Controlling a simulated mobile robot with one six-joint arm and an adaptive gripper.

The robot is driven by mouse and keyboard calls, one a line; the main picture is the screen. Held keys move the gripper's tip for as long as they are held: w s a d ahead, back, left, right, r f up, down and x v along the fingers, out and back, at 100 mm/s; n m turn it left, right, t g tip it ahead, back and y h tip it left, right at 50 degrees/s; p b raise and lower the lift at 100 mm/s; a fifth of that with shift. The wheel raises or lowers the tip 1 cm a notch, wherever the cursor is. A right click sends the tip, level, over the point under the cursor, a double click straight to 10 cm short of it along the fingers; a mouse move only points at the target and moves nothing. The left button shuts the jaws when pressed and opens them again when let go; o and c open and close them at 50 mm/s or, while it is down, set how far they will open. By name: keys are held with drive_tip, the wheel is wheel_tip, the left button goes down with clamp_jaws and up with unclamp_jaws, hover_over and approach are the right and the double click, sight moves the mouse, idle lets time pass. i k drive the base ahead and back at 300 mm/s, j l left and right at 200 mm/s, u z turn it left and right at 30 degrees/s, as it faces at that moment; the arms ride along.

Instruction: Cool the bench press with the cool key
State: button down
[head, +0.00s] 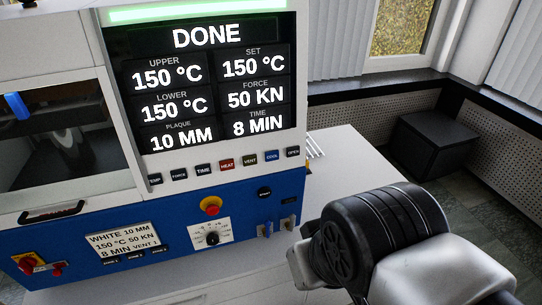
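The bench press (60,230) fills the left half of the head view, white above a blue lower panel. Its display (208,85) reads DONE, with upper and lower 150 °C, set 150 °C, force 50 KN, plaque 10 MM and time 8 MIN. The blue cool key (271,156) is in the key row below the display, between the black vent key (250,160) and the open key (293,152). Nothing covers it. My arm shows at the lower right, right of the press; my gripper's fingers are not in view.
The red heat key (227,164) is in the same row. Below are a start button (264,192), a red-and-yellow stop button (210,206) and a dial (212,238). A white bench top (350,165) lies to the right, with a dark box (433,145) beyond.

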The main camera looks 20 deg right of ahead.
sight(273, 155)
drive_tip(key=l+u, duration=0.15)
drive_tip(key=l, duration=0.35)
drive_tip(key=l+u, duration=0.2)
drive_tip(key=l, duration=0.35)
drive_tip(key=k+l+u, duration=0.15)
drive_tip(key=l, duration=0.35)
drive_tip(key=l+u, duration=0.15)
drive_tip(key=l, duration=0.35)
